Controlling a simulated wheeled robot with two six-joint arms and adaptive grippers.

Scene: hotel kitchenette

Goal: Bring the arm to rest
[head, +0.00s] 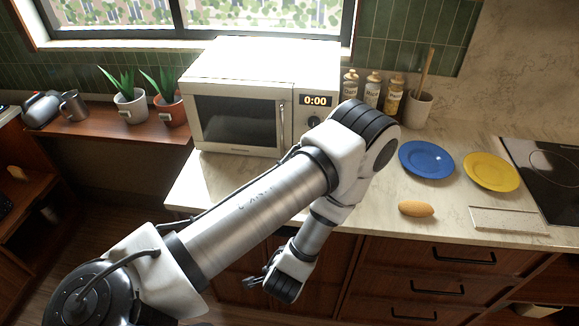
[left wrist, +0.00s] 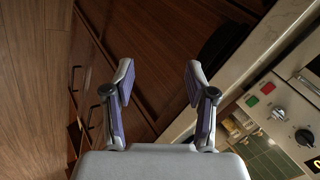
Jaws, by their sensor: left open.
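My left arm (head: 250,205) comes in from the lower left of the head view, reaches up over the counter edge and bends down at its elbow. Its wrist hangs in front of the cabinet fronts, below the counter top. My left gripper shows in the left wrist view (left wrist: 160,80) with its two fingers spread apart and nothing between them. In the head view the fingers are mostly hidden behind the wrist. My right gripper is in neither view.
A white microwave (head: 240,72) with a shut door stands on the counter (head: 215,180). A blue plate (head: 427,159), a yellow plate (head: 491,172), a brown oval food item (head: 416,209) and a clear board (head: 508,220) lie right of my arm. Wooden drawers (head: 430,260) are below.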

